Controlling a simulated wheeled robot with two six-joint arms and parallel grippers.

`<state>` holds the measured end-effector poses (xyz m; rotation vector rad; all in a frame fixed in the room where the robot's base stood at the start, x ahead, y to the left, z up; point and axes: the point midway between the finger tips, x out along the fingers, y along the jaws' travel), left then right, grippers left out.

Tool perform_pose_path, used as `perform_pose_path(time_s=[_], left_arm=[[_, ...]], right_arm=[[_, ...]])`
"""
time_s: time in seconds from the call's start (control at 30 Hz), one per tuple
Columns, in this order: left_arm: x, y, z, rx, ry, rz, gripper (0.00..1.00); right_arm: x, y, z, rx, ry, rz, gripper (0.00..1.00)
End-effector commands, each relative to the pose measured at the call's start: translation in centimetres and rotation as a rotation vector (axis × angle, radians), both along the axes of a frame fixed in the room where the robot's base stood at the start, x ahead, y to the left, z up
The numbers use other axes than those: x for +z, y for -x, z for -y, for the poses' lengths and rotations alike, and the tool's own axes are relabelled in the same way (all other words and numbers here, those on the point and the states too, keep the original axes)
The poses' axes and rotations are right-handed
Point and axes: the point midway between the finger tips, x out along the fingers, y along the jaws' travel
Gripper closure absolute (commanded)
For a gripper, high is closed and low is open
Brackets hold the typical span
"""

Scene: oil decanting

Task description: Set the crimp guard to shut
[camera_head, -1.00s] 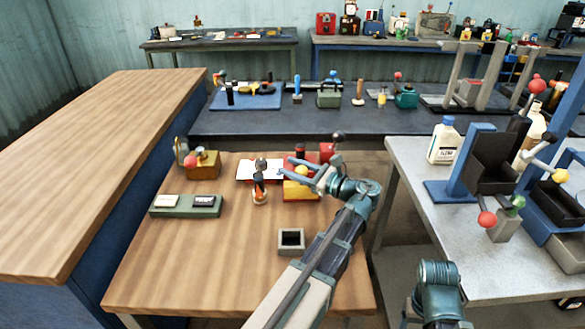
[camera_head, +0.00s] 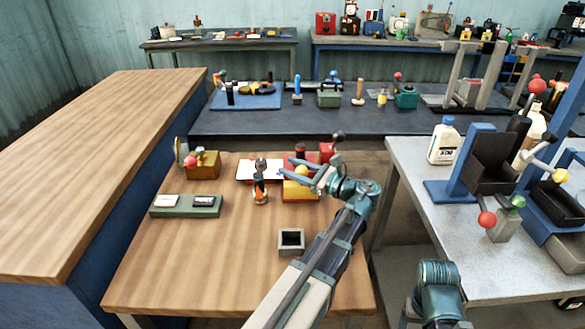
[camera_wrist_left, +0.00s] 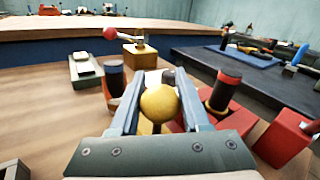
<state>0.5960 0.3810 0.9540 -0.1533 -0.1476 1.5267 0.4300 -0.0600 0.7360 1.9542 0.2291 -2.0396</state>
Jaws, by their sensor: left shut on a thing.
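My left gripper (camera_head: 303,172) reaches over the wooden table to the yellow-orange block (camera_head: 300,191) near its back right. It is shut on a yellow ball knob (camera_wrist_left: 159,102), which sits between the two fingers in the left wrist view. The gripper hides most of the knob's stem and whatever it joins. No label shows which part is the crimp guard, and I cannot tell the guard's position. My right arm shows low at the right of the head view, but its gripper is out of sight.
A dark-topped orange cylinder (camera_head: 260,188) stands left of the gripper. A brass box (camera_head: 204,165) with a red-ball lever and a green tray (camera_head: 182,212) stand further left. A grey open box (camera_head: 291,241) is in front. A red block (camera_wrist_left: 284,138) is close on the right.

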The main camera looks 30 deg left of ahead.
Motion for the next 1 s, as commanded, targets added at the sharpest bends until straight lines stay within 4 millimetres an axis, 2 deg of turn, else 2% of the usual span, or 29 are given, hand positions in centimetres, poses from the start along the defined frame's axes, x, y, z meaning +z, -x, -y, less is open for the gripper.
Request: perform_pose_path(time_s=[0.07,0.33,0.6,0.63,0.77,1.0], left_arm=[[0.0,-0.3,-0.1,0.001,0.001,0.0,1.0],[0.0,-3.9,-2.2,0.001,0.0,0.0,1.0],[0.1,-4.0,-2.4,-0.005,-0.002,0.0,1.0],[0.1,-4.0,-2.4,-0.005,-0.002,0.0,0.5],[0.0,-4.0,-2.3,-0.004,-0.002,0.0,0.26],[0.0,-3.8,-2.3,-0.001,0.0,0.0,0.24]], right_arm=[[0.0,0.0,0.0,0.0,0.0,0.0,0.24],[0.0,0.0,0.0,0.0,0.0,0.0,0.24],[0.0,0.0,0.0,0.0,0.0,0.0,0.24],[0.0,0.0,0.0,0.0,0.0,0.0,0.24],[0.0,0.0,0.0,0.0,0.0,0.0,0.24],[0.0,0.0,0.0,0.0,0.0,0.0,0.24]])
